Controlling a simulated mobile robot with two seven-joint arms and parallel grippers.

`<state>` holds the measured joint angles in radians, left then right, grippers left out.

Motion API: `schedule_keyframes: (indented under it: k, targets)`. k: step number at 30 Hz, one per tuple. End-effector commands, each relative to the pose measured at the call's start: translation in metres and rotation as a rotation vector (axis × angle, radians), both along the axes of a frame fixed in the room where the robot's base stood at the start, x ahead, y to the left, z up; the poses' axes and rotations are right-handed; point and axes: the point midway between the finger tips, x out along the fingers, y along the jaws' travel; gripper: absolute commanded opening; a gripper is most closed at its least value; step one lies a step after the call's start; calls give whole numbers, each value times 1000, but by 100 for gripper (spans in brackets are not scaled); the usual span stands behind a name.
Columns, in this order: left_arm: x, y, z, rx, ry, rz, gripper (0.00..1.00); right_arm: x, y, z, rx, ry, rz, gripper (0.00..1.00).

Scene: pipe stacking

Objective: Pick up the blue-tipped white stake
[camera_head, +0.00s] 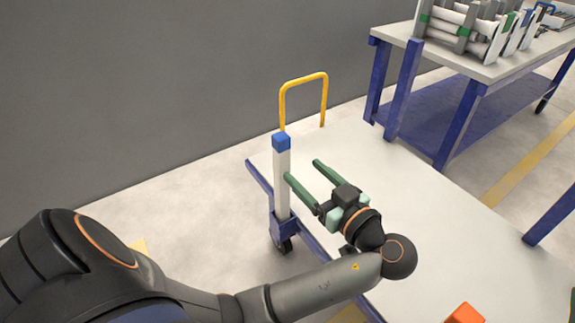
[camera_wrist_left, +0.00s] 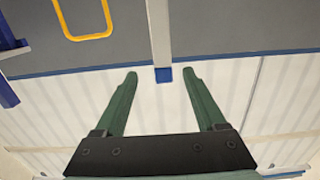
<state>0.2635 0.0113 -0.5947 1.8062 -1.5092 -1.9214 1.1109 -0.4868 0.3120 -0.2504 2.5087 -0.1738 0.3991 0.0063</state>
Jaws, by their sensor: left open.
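The blue-tipped white stake (camera_head: 282,175) stands upright in a blue socket at the near left corner of the cart in the head view. Its blue tip (camera_head: 281,142) is uppermost. My left gripper (camera_head: 302,170) is open and empty to the right of the stake, with its green fingers pointing toward the upper left. One fingertip appears close to the stake's shaft; contact cannot be told. The left wrist view looks upside down. There the stake (camera_wrist_left: 160,32) comes from the top, and its blue tip (camera_wrist_left: 163,75) appears between the fingertips (camera_wrist_left: 161,73). My right gripper is not visible.
The white cart top (camera_head: 400,215) is mostly bare. A yellow handle (camera_head: 303,77) rises behind the stake. An orange object (camera_head: 465,313) shows at the bottom right. A blue-legged table (camera_head: 500,65) with racked pipes stands at the upper right. A grey wall (camera_head: 150,80) is behind.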

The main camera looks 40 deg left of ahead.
Motion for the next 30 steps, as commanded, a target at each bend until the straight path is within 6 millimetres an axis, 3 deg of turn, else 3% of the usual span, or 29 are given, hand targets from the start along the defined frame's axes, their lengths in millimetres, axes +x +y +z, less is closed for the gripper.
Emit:
schedule_keyframes:
  k: [9, 17, 25, 30]
  targets:
    - [13, 52, -2, 6, -13, 11, 72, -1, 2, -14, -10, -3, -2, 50]
    - [19, 73, -3, 4, -9, 8, 72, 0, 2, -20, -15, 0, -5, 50]
    - [28, 109, -5, 5, -7, 7, 72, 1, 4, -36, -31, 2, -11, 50]
    - [31, 119, -4, 2, -8, 6, 72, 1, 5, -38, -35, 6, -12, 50]
